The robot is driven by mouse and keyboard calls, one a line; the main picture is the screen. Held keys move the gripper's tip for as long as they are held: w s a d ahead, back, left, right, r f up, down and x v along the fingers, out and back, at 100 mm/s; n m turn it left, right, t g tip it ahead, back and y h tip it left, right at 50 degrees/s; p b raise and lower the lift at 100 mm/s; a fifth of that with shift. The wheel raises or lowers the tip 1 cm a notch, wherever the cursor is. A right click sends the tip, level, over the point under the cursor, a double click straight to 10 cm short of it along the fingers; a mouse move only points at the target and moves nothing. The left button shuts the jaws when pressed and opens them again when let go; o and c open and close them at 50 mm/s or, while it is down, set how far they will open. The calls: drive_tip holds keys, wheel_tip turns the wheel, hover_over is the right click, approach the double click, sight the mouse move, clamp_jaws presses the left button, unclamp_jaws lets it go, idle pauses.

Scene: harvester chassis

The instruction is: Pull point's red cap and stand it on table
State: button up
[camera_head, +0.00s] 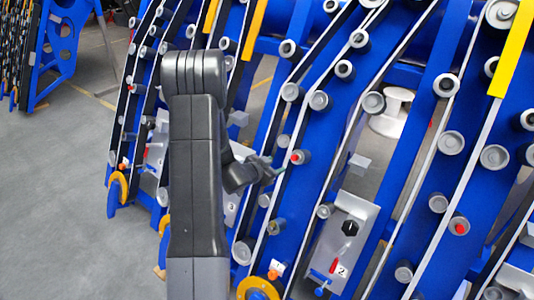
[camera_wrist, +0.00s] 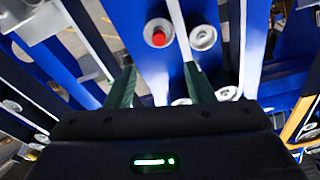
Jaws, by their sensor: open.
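A red cap (camera_head: 295,157) sits on the end of a grey round point (camera_head: 304,157) on a blue harvester frame. My gripper (camera_head: 268,168) is close to its left in the head view. In the wrist view the red cap (camera_wrist: 159,39) shows inside its pale ring, beyond the fingertips and roughly centred between them. My gripper (camera_wrist: 160,76) is open there, its two dark green fingers apart with nothing between them. In the head view my arm hides part of the frames behind it. No table can be made out in either view.
Another red-capped point (camera_head: 460,228) is on the right frame. Grey rollers (camera_head: 319,100) and white belts crowd the slanted blue frames. A plate (camera_head: 341,240) with a black knob and a label "2" is below. Grey floor (camera_head: 60,200) is open at the left.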

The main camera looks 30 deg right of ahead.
sight(293, 159)
drive_tip(key=p+x, duration=0.3)
drive_tip(key=x, duration=1)
drive_tip(key=shift+w+d+f, duration=0.1)
drive_tip(key=shift+d, duration=0.25)
drive_tip(key=c, duration=1)
